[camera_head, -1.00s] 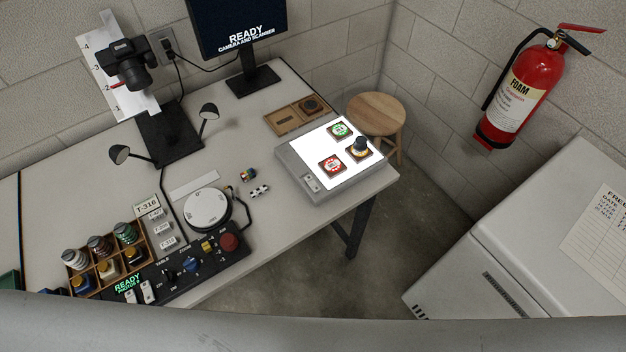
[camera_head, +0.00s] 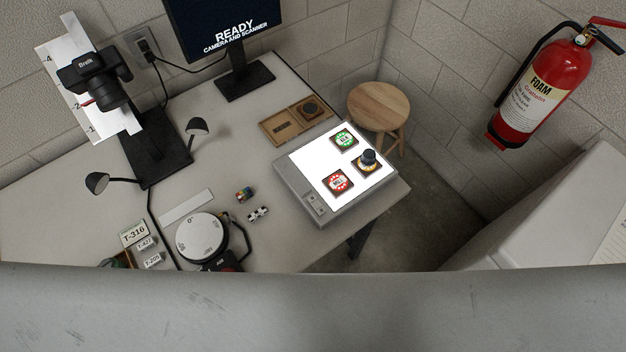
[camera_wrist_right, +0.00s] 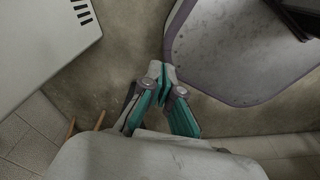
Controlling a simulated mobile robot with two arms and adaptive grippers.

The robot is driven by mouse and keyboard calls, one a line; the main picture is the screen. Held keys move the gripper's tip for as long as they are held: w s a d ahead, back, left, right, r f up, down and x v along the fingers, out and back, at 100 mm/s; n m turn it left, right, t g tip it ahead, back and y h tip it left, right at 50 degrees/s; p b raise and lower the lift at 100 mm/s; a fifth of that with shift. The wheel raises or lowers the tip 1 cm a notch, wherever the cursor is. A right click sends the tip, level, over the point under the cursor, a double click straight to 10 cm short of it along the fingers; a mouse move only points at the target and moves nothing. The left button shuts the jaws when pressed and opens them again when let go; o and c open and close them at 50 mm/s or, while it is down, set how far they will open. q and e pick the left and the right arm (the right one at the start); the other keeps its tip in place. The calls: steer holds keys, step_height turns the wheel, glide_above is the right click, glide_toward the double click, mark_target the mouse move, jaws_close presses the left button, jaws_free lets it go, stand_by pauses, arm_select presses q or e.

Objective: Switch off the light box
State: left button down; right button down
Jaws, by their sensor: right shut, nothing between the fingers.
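The light box (camera_head: 306,202) stands on the right end of the table in the head view, and its top panel glows white. A small switch (camera_head: 318,206) sits on its grey front-left border. A green-marked tile (camera_head: 344,140), a red-marked tile (camera_head: 338,183) and a dark round loupe-like piece (camera_head: 368,159) rest on the lit panel. In the right wrist view my right gripper (camera_wrist_right: 164,78) is shut and empty above the floor, away from the light box. My left gripper is in neither view.
A turntable (camera_head: 202,236), a wooden tray (camera_head: 271,131) and a camera on a stand (camera_head: 95,78) are on the table (camera_head: 254,168). A wooden stool (camera_head: 378,104) stands behind the table's right end. A fire extinguisher (camera_head: 541,92) hangs on the right wall.

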steer(key=w+a+r+t, duration=0.1)
steer(key=w+a+r, duration=0.2)
steer(key=w+r, duration=1.2)
steer(key=w+r+t, duration=0.1)
steer(key=w+r, duration=0.1)
steer(key=r, duration=1.1)
steer(key=w+r+t, duration=0.1)
steer(key=w+r, duration=0.1)
steer(key=r, duration=1)
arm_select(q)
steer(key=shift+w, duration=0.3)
arm_select(e)
steer(key=w+a+r+n+t+y, duration=0.2)
steer(key=a+y, duration=0.1)
steer(key=a, duration=0.4)
steer(key=w+a+r+n+t+y, duration=0.2)
steer(key=w+a+r+y, duration=0.1)
steer(key=a, duration=0.4)
steer(key=shift+w+n, duration=0.3)
steer(key=shift+n, duration=0.1)
steer(key=shift+a, duration=0.1)
